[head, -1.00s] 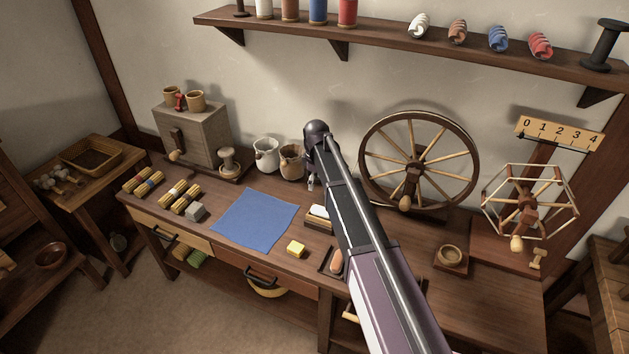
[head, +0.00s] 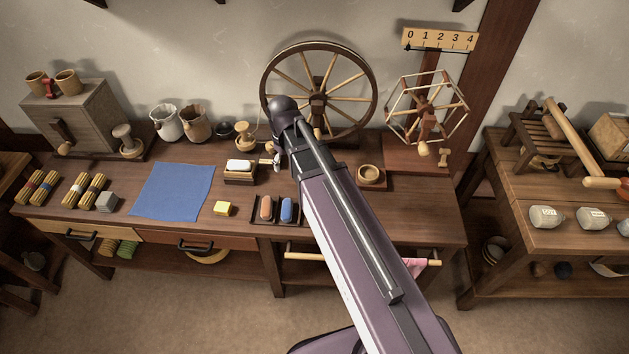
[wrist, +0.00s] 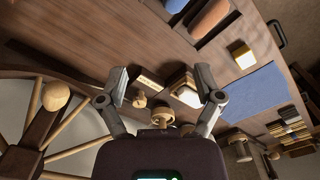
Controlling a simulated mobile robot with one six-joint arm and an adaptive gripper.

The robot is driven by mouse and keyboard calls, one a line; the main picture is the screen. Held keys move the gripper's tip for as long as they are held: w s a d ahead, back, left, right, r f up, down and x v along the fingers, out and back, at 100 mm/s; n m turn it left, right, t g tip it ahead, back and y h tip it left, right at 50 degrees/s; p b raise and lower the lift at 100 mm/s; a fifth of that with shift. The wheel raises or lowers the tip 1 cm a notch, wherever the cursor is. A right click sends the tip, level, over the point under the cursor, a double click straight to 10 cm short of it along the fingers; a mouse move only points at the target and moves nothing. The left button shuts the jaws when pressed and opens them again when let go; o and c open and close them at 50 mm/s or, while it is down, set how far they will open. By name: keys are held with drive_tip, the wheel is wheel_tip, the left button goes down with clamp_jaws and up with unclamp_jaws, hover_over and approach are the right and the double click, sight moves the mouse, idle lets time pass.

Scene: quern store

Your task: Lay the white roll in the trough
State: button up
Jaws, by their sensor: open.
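A small white rounded piece (head: 239,164), probably the white roll, sits on or in a small wooden holder (head: 240,178) on the bench. In the wrist view the white piece (wrist: 187,83) shows near the right finger. A dark tray (head: 276,222) in front of it holds an orange-brown roll (head: 266,207) and a blue roll (head: 287,209). I cannot tell which holder is the trough. My gripper (head: 277,160) is just right of the white piece, partly hidden by my arm. In the wrist view my gripper (wrist: 162,84) is open, nothing visibly held.
A spinning wheel (head: 318,90) stands close behind my gripper. A yellow block (head: 223,208) and a blue cloth (head: 172,191) lie to the left. A round wooden bowl (head: 370,174) and a reel (head: 427,110) stand to the right. The bench's front right is clear.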

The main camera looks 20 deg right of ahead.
drive_tip(key=s+d+m, duration=0.4)
drive_tip(key=s+d, duration=0.1)
drive_tip(key=s, duration=0.4)
drive_tip(key=shift+s+d+m, duration=0.15)
drive_tip(key=shift+d+m, duration=0.15)
idle(1.1)
